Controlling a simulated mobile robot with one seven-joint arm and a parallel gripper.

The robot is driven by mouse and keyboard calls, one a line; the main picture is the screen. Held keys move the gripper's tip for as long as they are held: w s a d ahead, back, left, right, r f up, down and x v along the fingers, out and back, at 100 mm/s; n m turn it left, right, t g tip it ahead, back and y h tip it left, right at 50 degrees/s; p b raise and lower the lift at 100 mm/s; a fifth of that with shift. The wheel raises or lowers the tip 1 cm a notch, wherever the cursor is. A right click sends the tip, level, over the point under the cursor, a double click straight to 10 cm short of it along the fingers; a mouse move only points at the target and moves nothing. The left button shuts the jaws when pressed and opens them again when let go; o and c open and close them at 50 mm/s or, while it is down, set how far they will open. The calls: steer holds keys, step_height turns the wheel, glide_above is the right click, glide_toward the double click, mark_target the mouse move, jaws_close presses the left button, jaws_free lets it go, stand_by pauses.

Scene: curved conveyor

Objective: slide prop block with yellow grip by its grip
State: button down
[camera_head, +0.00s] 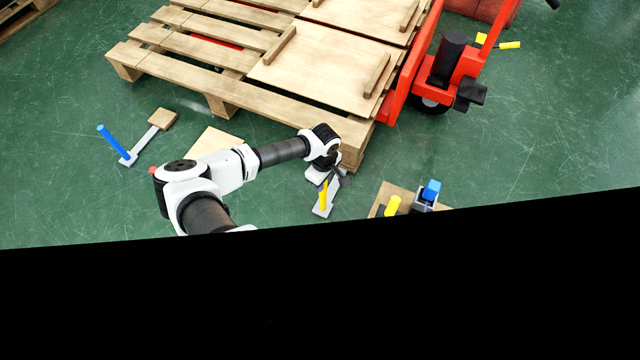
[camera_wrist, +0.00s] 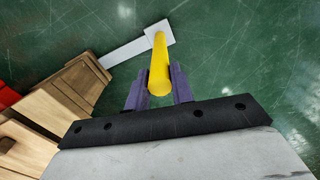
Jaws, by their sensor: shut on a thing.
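The prop block with the yellow grip lies on the green floor by the near right corner of the pallet. Its yellow grip (camera_head: 323,194) stands up from a light grey base plate (camera_head: 321,210). In the wrist view the yellow grip (camera_wrist: 159,68) stands between the two purple fingers of my gripper (camera_wrist: 158,88), which is shut on it. The grey bar (camera_wrist: 125,52) runs left from the foot of the grip to the wooden end at the pallet. In the head view my gripper (camera_head: 328,174) partly hides the bar.
A wooden pallet (camera_head: 225,92) carrying boards stands just behind the block, with a red pallet jack (camera_head: 460,70) at its right. A block with a blue grip (camera_head: 114,142) lies at the left. A wooden board (camera_head: 400,192) with yellow and blue parts lies at the right. Green floor is free between them.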

steer(key=shift+w+d, duration=0.1)
steer(key=shift+w, duration=0.1)
steer(key=c, duration=1.1)
jaws_free()
step_height(320, 180, up, 14)
steer(key=p, duration=0.3)
steer(key=shift+f, duration=0.1)
